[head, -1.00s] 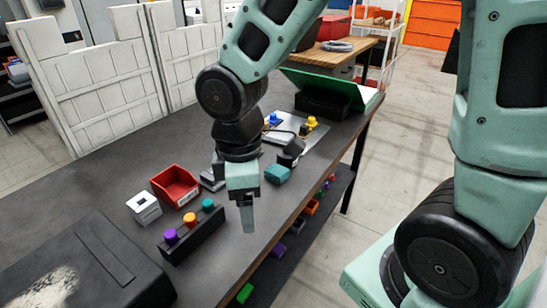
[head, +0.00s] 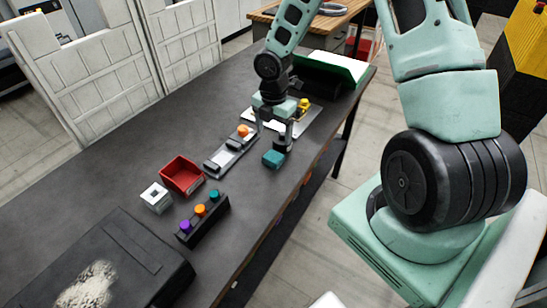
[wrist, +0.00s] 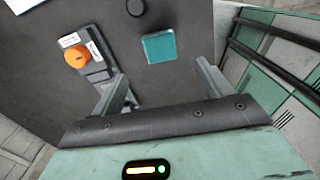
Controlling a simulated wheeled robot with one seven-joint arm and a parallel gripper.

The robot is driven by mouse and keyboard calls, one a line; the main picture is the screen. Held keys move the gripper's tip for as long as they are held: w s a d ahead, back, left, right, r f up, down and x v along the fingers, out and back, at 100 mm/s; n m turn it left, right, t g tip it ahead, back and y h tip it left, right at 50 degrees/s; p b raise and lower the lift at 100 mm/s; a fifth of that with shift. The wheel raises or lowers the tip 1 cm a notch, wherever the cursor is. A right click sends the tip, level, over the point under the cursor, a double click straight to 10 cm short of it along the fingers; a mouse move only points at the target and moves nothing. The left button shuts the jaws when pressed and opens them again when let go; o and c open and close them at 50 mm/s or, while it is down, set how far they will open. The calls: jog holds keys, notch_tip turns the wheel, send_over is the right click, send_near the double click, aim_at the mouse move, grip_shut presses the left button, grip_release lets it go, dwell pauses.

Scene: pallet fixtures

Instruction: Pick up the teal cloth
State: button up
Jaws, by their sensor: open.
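The teal cloth (head: 273,158) is a small, flat, folded-looking square on the dark table near its right edge. It also shows in the wrist view (wrist: 158,47), ahead of the fingers and roughly between their lines. My gripper (head: 275,132) points down above the table, just behind the cloth in the head view. In the wrist view my gripper (wrist: 162,72) has its two fingers spread wide with nothing between them. The fingers appear apart from the cloth; the exact height above it is hard to tell.
A grey fixture with an orange knob (wrist: 77,56) lies left of the cloth. A red bin (head: 182,175), a white block (head: 155,197) and a black rack (head: 204,220) of coloured knobs stand nearer. A yellow piece (head: 304,104) sits behind. The table edge is close on the right.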

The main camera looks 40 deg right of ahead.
aim_at(273, 156)
notch_tip(273, 156, down, 10)
jog(key=shift+f+p, duration=0.2)
jog(key=shift+p, duration=0.95)
jog(key=c, duration=1.1)
